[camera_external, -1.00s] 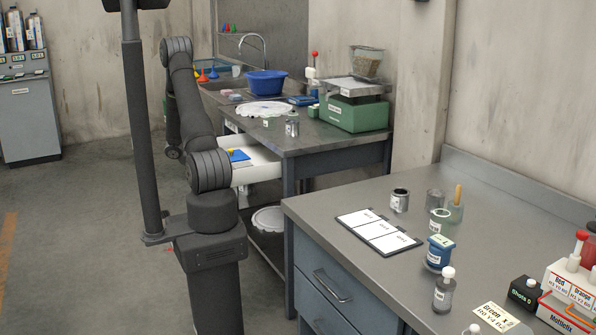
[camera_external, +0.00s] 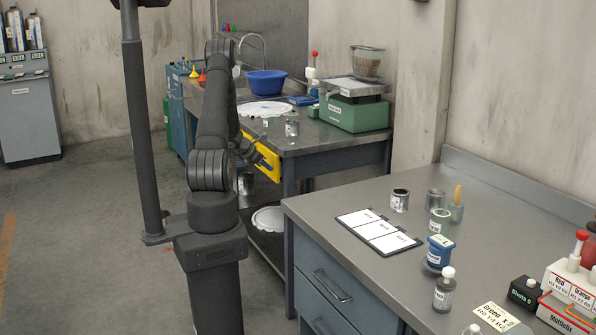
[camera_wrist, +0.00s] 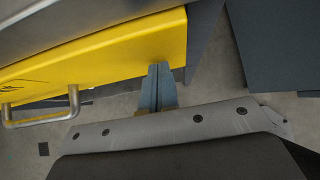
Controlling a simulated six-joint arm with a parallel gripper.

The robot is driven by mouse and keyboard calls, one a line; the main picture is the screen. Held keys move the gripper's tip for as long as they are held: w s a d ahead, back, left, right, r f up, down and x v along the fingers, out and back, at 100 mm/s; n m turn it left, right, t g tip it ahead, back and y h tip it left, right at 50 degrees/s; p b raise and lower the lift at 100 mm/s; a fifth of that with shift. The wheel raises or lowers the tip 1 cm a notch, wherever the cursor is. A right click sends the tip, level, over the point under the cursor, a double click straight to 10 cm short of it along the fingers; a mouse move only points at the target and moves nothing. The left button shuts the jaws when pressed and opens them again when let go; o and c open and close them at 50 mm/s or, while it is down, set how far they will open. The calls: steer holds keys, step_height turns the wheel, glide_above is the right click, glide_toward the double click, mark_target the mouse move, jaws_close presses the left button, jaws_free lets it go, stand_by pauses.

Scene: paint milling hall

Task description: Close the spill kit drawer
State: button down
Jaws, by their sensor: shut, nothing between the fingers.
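The spill kit drawer has a yellow front (camera_external: 268,162), which sits at the front of the back workbench, just under its top. No white drawer inside shows now, and I cannot tell if a small gap is left. In the wrist view the yellow front (camera_wrist: 110,48) fills the upper left, with a metal bar handle (camera_wrist: 42,118) at the lower left. My gripper (camera_wrist: 158,72) is shut and empty, its fingertips at the right part of the yellow front, seemingly touching it. In the external view my arm partly hides the drawer's left side.
The back workbench (camera_external: 330,140) holds a blue basin (camera_external: 266,84), a green scale (camera_external: 352,113) and small cans. A nearer bench (camera_external: 330,195) with blue drawers stands at the right. The floor at left is clear.

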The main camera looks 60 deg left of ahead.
steer(key=shift+w, duration=0.8)
steer(key=shift+w+r, duration=0.1)
steer(key=s+r, duration=0.6)
steer(key=s, duration=0.6)
steer(key=shift+r, duration=0.4)
steer(key=shift+w+f, duration=0.1)
steer(key=shift+w, duration=0.05)
